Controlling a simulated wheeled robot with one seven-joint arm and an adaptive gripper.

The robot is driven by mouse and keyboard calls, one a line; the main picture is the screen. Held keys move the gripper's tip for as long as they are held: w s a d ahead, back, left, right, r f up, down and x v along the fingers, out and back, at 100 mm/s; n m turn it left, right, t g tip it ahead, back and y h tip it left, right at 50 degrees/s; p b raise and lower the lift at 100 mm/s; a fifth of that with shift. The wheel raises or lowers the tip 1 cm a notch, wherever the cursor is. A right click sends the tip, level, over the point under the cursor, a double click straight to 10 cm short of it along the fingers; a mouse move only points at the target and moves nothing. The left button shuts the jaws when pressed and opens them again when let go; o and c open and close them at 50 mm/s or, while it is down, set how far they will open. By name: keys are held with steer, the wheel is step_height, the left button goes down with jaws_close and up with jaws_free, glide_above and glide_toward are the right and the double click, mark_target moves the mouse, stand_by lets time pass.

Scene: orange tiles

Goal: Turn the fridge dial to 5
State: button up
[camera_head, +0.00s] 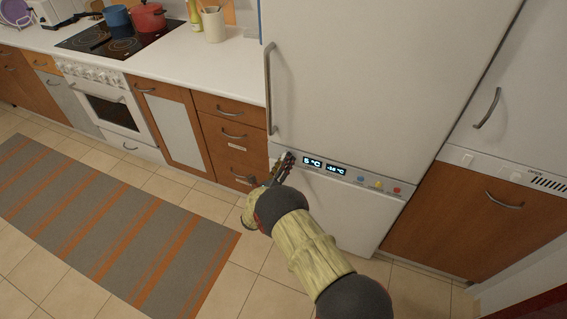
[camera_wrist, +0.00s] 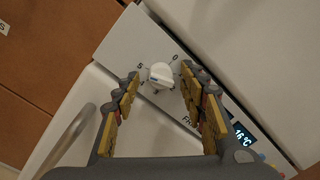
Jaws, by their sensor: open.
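The fridge dial (camera_wrist: 161,76) is a small white knob on the fridge's slanted front panel, seen in the wrist view. A printed 0 shows to its upper right and a 5 to its left. I cannot tell exactly which mark the knob points at. My gripper (camera_wrist: 160,84) is open, with one yellow-padded finger on each side of the dial, apart from it. In the head view my gripper (camera_head: 283,168) is at the left end of the panel of the white fridge (camera_head: 350,75), and the dial is mostly hidden there.
Two displays (camera_head: 324,165) on the panel read about 5 °C and -16 °C, with blue, yellow and red buttons (camera_head: 378,185) to their right. A vertical door handle (camera_head: 269,88) is above my gripper. Wooden drawers (camera_head: 232,133) stand left. A striped rug (camera_head: 110,225) lies on the floor.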

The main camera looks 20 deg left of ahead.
steer(key=s+a, duration=0.1)
steer(key=s, duration=1.1)
steer(key=shift+f, duration=0.45)
